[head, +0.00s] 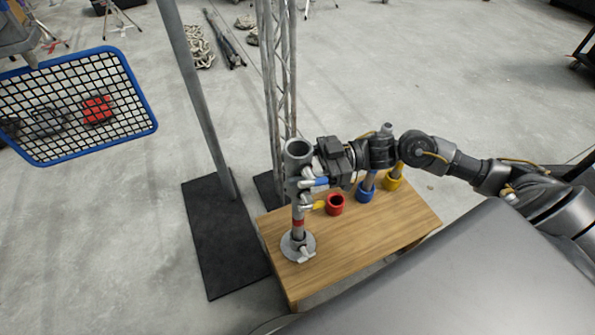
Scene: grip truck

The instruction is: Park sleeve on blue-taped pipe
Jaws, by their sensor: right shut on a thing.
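A grey hollow sleeve (299,152) stands upright with its open end up, over the table's near-left part. My right gripper (315,169) comes from the right and is shut on the sleeve's side. Below it, in line, is an upright grey pipe with a red band (298,222) on a round flange (294,252). I cannot tell whether the sleeve is around that pipe or just above it. Small fittings with a blue part (320,182) and a yellow part (318,205) show beside it. No blue-taped pipe shows clearly. My left gripper is not in view.
A blue-edged grid panel (148,110), a grey pole (200,90) and a lattice mast (280,70) stand left and behind.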

